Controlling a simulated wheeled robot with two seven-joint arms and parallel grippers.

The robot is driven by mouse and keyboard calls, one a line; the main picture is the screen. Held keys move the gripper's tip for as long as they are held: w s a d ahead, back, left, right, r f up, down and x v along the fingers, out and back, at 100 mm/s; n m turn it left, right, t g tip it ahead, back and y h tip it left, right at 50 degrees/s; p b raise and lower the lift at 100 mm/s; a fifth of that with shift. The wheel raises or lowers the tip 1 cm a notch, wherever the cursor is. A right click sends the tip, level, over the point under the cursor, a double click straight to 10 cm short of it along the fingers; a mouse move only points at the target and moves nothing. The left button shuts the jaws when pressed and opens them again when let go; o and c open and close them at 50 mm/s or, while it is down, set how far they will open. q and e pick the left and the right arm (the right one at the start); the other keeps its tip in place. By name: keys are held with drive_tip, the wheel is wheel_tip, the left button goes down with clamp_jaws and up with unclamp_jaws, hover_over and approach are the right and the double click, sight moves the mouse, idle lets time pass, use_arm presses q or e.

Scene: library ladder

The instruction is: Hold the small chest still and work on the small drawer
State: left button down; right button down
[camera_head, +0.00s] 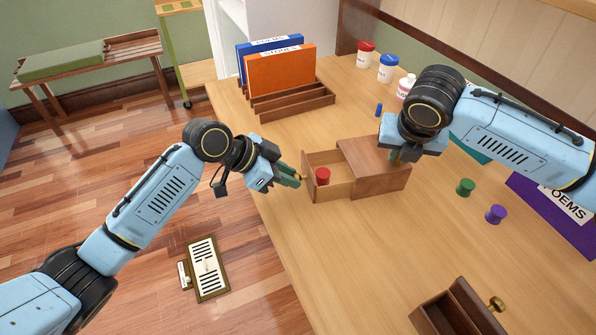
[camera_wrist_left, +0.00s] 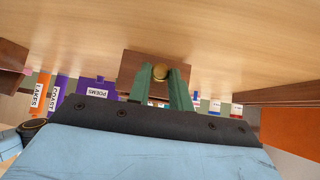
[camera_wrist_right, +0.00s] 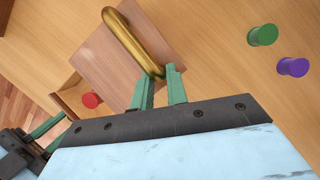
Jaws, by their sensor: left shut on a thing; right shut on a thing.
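The small wooden chest (camera_head: 375,165) stands on the table, seen in the head view. Its small drawer (camera_head: 334,191) is pulled out to the left, with a red spool-like piece (camera_head: 323,176) inside. My left gripper (camera_head: 298,180) is shut on the drawer's brass knob, which shows between its fingers in the left wrist view (camera_wrist_left: 160,72). My right gripper (camera_head: 394,158) is at the chest's top. In the right wrist view, its fingers (camera_wrist_right: 160,88) are shut on the brass handle (camera_wrist_right: 130,40) of the chest. The red piece also shows there (camera_wrist_right: 91,100).
A green piece (camera_head: 465,187) and a purple piece (camera_head: 496,214) stand right of the chest. A rack (camera_head: 295,104) holds blue and orange books behind. Jars (camera_head: 388,68) stand at the back. A dark wooden box (camera_head: 455,312) with a knob is at the front. Table between is clear.

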drive_tip(key=shift+d, duration=0.1)
use_arm(q)
drive_tip(key=c, duration=1.3)
unclamp_jaws()
drive_tip(key=v, duration=1.2)
drive_tip(key=shift+d, duration=0.1)
use_arm(e)
drive_tip(key=c, duration=1.3)
unclamp_jaws()
